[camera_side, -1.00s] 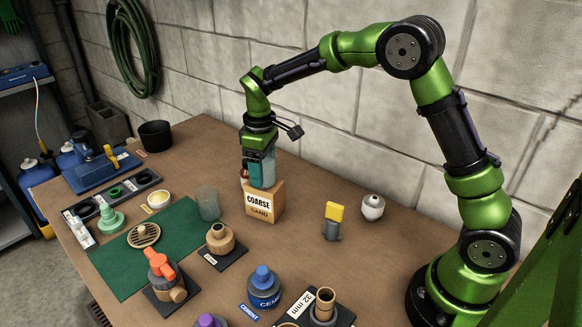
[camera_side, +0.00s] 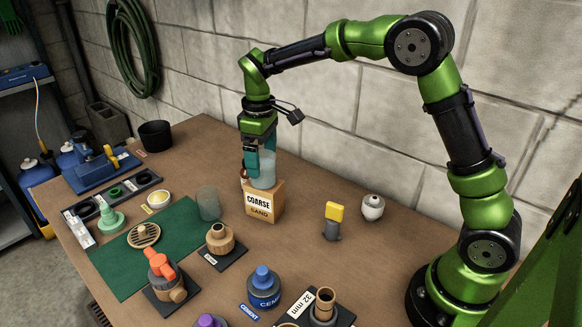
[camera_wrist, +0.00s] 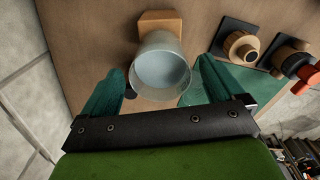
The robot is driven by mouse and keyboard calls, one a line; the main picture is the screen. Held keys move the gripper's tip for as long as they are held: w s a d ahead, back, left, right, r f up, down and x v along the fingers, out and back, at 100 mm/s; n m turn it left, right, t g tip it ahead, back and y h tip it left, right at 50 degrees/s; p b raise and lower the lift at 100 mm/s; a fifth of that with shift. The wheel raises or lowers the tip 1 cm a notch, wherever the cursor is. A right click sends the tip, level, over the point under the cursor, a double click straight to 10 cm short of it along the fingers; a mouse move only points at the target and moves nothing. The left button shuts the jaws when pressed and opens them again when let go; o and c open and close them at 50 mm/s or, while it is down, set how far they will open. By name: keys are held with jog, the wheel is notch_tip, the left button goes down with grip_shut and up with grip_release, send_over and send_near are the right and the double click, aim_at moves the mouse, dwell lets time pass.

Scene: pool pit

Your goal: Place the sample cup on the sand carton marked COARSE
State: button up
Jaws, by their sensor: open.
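The sample cup (camera_side: 264,177), clear with pale contents, stands upright on top of the sand carton (camera_side: 265,205), whose label reads COARSE SAND. My gripper (camera_side: 260,165) is just above the carton, pointing down, its teal fingers open around the cup's upper part. In the wrist view the cup (camera_wrist: 163,72) sits between the open fingers of my gripper (camera_wrist: 161,66), with a gap on each side. A brown edge of the carton (camera_wrist: 160,20) shows behind the cup. The rest of the carton's top is hidden there.
A dark bottle (camera_side: 243,174) stands close behind the carton. An empty clear cup (camera_side: 208,203) is to the left, by the green mat (camera_side: 113,262). A yellow-topped tool (camera_side: 333,220) and a white round item (camera_side: 372,207) stand to the right. Bare table lies between.

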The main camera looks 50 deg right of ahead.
notch_tip(320, 180, up, 8)
jog(key=s+r+m+t+y, duration=0.1)
jog(key=s+r+m+t, duration=0.3)
jog(key=s, duration=0.8)
jog(key=s+f+m+t, duration=0.1)
jog(key=s+m, duration=0.1)
jog(key=s, duration=0.3)
jog(key=s+f+m+t+y, duration=0.1)
jog(key=s+f+m+t, duration=0.1)
jog(key=s, duration=0.4)
jog(key=shift+s+a+m, duration=0.2)
jog(key=shift+a+m, duration=0.1)
